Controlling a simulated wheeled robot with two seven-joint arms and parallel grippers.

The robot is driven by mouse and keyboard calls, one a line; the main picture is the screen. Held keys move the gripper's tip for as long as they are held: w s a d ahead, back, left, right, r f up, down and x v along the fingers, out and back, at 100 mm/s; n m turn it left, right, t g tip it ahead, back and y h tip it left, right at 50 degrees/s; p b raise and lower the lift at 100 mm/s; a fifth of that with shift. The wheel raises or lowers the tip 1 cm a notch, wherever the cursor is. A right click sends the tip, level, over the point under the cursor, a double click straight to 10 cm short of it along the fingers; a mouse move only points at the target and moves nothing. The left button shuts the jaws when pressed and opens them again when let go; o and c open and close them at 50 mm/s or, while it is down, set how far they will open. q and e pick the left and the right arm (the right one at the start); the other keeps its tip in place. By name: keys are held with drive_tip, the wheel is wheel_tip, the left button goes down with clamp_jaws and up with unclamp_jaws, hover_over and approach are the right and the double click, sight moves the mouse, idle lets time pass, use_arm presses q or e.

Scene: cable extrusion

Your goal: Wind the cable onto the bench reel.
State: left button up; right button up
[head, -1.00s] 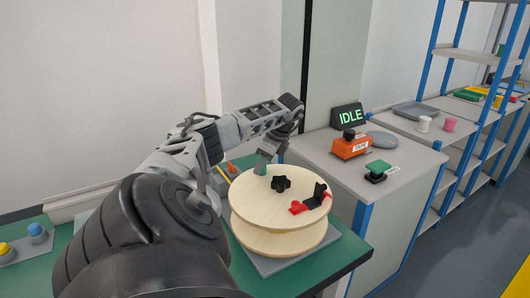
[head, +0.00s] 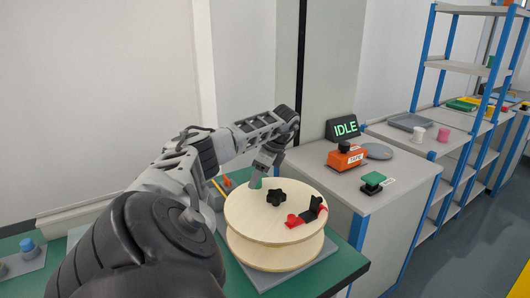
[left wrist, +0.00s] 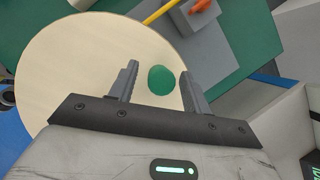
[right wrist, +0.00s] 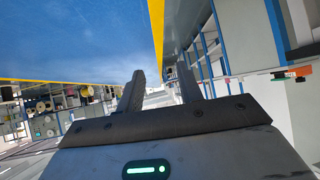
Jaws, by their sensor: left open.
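The bench reel (head: 248,222) has two pale wooden discs, a black star knob (head: 276,197) and a red and black clamp (head: 308,213) on its top disc. A green handle (head: 256,183) stands near the reel's rim; it also shows in the left wrist view (left wrist: 161,80). My left gripper (left wrist: 160,72) is open over the top disc, with one finger on each side of the green handle and gaps showing on both sides. My right gripper (right wrist: 160,72) is open and empty, away from the reel, only in its own wrist view. I cannot make out a cable.
The reel's grey base plate (head: 322,250) sits on a green bench (head: 350,262). A grey cabinet at right carries an IDLE display (head: 343,129), an orange tape unit (head: 345,159) and a green button (head: 373,180). Blue-framed shelves stand beyond. A yellow pencil-like bar lies behind the reel.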

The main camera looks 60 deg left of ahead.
use_arm(q)
drive_tip(key=p+v, duration=0.4)
drive_tip(key=v, duration=1.1)
drive_tip(key=shift+r, duration=0.2)
use_arm(e)
drive_tip(key=shift+d+r, duration=0.2)
drive_tip(key=shift+r, duration=0.35)
drive_tip(key=shift+d+r, duration=0.15)
drive_tip(key=shift+r, duration=0.35)
drive_tip(key=shift+f, duration=0.1)
